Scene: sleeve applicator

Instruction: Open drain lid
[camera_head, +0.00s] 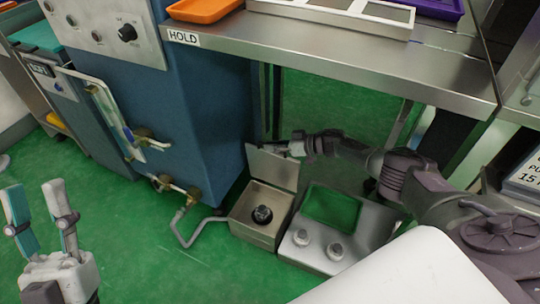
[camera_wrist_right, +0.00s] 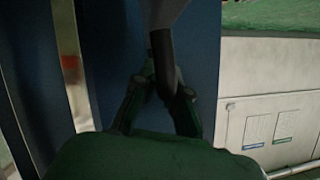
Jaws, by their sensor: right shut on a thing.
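The drain box (camera_head: 258,222) sits on the green floor beside the blue machine, with a dark round fitting inside. Its metal lid (camera_head: 270,168) stands raised at the back of the box, so the inside shows. My right gripper (camera_head: 292,149) is at the lid's upper edge, shut on it. In the right wrist view the gripper fingers (camera_wrist_right: 160,105) are dark and close around a dark bar-like part; the exact contact is hard to make out. My left gripper (camera_head: 38,208) is open and empty at the lower left, its fingers pointing up and well apart.
The blue machine (camera_head: 205,110) with valves and a pipe stands left of the box. A steel table (camera_head: 340,52) labelled HOLD overhangs behind. Open green floor lies in front.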

